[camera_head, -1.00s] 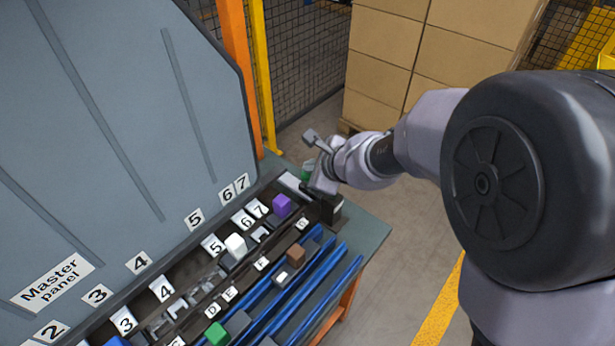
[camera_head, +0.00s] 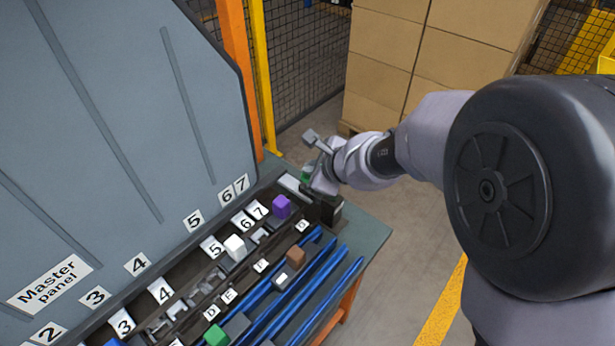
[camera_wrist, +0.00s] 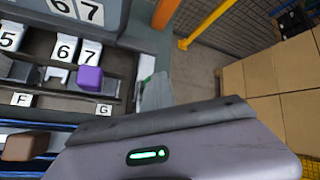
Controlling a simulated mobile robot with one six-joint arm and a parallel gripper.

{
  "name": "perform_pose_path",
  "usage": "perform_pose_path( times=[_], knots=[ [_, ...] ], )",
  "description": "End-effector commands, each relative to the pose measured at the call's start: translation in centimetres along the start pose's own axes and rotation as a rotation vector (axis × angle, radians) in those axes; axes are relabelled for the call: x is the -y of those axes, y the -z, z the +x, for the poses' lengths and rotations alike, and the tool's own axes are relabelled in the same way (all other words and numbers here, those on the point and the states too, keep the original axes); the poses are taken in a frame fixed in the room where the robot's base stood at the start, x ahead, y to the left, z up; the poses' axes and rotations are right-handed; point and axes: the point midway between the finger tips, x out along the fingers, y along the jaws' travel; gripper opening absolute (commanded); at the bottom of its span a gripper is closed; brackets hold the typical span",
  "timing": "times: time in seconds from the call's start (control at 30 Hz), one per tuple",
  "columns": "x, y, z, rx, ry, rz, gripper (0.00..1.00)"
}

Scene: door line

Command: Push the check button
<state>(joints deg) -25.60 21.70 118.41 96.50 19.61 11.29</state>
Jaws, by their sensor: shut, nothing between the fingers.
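My gripper (camera_head: 320,186) is at the far right end of the bench, pointing down at its back corner. It is shut and empty. A small green part (camera_head: 305,174) shows right beside it and is mostly hidden by my gripper; it looks like the check button, but I cannot tell whether the fingers touch it or whether it is pressed. In the wrist view my own wrist housing covers the lower part and hides the fingertips.
A purple block (camera_head: 281,206) and a white block (camera_head: 235,246) sit in the numbered row by the master panel (camera_head: 110,130). A brown block (camera_head: 296,256) and a green block (camera_head: 215,335) lie by blue rails. Cardboard boxes (camera_head: 430,50) stand behind.

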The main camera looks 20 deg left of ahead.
Motion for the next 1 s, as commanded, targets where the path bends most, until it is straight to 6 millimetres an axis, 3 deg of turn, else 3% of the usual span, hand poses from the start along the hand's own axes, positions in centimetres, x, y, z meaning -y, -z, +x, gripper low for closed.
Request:
perform_pose_path(
  times=[0.27,0.7,1.0],
  knots=[
    [0.2,-0.2,-0.2,0.0,0.0,0.0,0.0],
    [3.2,-3.2,-4.4,0.0,0.0,-0.001,0.0],
    [3.0,-3.0,-4.2,0.0,0.0,0.0,0.0]
  ],
)
